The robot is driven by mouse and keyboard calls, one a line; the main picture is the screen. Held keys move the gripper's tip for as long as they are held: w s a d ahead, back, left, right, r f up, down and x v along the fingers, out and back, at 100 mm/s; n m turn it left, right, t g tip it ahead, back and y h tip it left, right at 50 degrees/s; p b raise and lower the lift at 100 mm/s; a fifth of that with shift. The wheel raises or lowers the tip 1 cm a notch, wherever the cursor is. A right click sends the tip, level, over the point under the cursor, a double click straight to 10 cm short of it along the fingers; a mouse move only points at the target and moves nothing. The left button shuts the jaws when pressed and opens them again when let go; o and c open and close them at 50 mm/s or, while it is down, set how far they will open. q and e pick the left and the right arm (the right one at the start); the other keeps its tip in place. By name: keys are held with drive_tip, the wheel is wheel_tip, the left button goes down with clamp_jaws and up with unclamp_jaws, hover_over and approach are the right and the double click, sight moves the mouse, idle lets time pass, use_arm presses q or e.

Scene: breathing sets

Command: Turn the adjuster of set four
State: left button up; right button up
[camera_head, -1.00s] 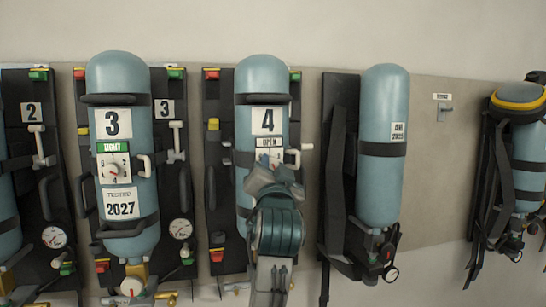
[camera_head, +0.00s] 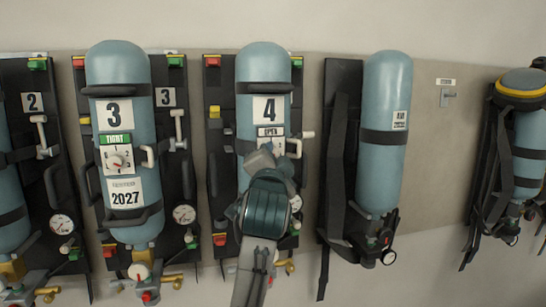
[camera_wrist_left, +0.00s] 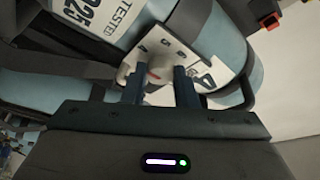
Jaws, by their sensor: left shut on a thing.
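Set four is a blue cylinder (camera_head: 263,70) on a black backplate, with a label "4" (camera_head: 269,109) and a small "OPEN" plate (camera_head: 271,131) below it. Its adjuster sits on a white dial plate, mostly hidden behind my left gripper (camera_head: 262,158) in the head view. In the left wrist view, the dial plate (camera_wrist_left: 176,50) shows numbers, and the adjuster knob (camera_wrist_left: 154,73) lies between the two fingers of my left gripper (camera_wrist_left: 160,82). The left gripper is shut on the knob. My right gripper is not in view.
Set three (camera_head: 123,75) stands to the left, with its own dial (camera_head: 118,160). A plain cylinder (camera_head: 385,90) with black straps hangs to the right. A white side handle (camera_head: 308,134) sticks out close to my gripper.

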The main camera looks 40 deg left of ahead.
use_arm(q)
drive_tip(key=o, duration=1)
drive_tip(key=b+v, duration=0.4)
drive_tip(key=v, duration=0.6)
drive_tip(key=shift+s+d+b, duration=0.25)
drive_tip(key=shift+s+b, duration=0.05)
drive_tip(key=shift+b, duration=0.1)
drive_tip(key=shift+f, duration=0.15)
drive_tip(key=shift+w, duration=0.1)
